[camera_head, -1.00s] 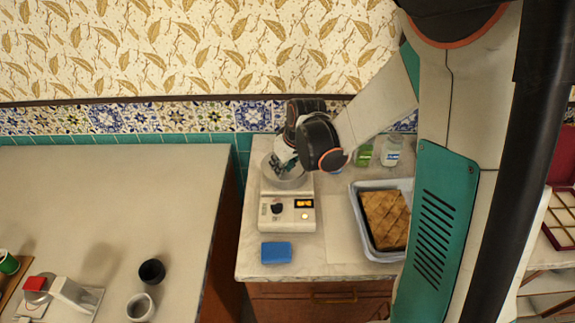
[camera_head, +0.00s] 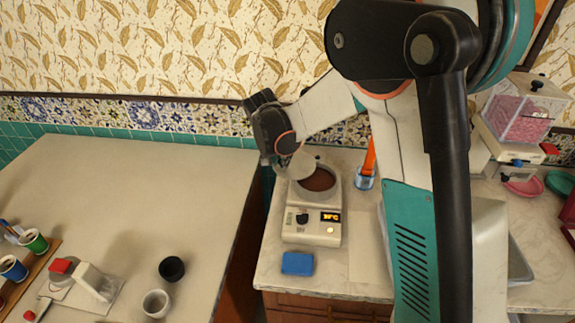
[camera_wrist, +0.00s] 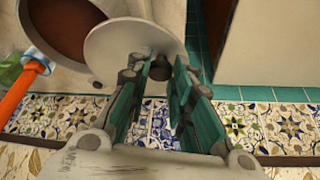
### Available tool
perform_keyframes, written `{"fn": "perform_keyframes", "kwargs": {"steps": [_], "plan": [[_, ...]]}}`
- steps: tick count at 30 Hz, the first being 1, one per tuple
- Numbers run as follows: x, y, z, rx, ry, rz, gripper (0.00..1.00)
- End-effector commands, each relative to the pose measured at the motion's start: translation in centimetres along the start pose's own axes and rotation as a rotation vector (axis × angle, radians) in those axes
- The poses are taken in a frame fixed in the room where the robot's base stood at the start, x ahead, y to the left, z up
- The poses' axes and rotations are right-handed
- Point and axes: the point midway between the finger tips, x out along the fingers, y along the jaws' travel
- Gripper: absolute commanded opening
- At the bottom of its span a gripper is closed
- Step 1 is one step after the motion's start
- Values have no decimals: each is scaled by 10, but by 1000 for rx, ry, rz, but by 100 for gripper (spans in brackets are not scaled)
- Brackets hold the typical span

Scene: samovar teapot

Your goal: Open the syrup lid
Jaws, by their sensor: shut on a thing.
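The syrup pot on the white warmer (camera_head: 310,226) shows brown syrup (camera_head: 318,180) through its open top. The round pale lid (camera_head: 301,165) is off the opening, raised at its upper left and tilted. My gripper (camera_head: 286,150) is shut on the lid's dark knob (camera_wrist: 156,66). In the wrist view the lid (camera_wrist: 118,50) is a flat disc beside the open pot (camera_wrist: 65,25), partly overlapping its rim in the picture. The knob is mostly hidden between the fingers.
A blue block (camera_head: 297,263) lies in front of the warmer. A container with an orange handle (camera_head: 369,158) stands to its right. The tiled wall (camera_head: 190,118) is close behind. A gap separates this counter from the left table (camera_head: 120,200).

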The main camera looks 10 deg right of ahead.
Motion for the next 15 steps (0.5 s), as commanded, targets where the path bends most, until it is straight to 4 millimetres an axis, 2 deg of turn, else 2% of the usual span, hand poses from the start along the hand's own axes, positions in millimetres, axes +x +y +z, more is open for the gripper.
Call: {"fn": "perform_keyframes", "kwargs": {"steps": [6,15], "plan": [[8,-18,-20,188,1,80,0],[20,-33,-47,432,1,181,0]]}}
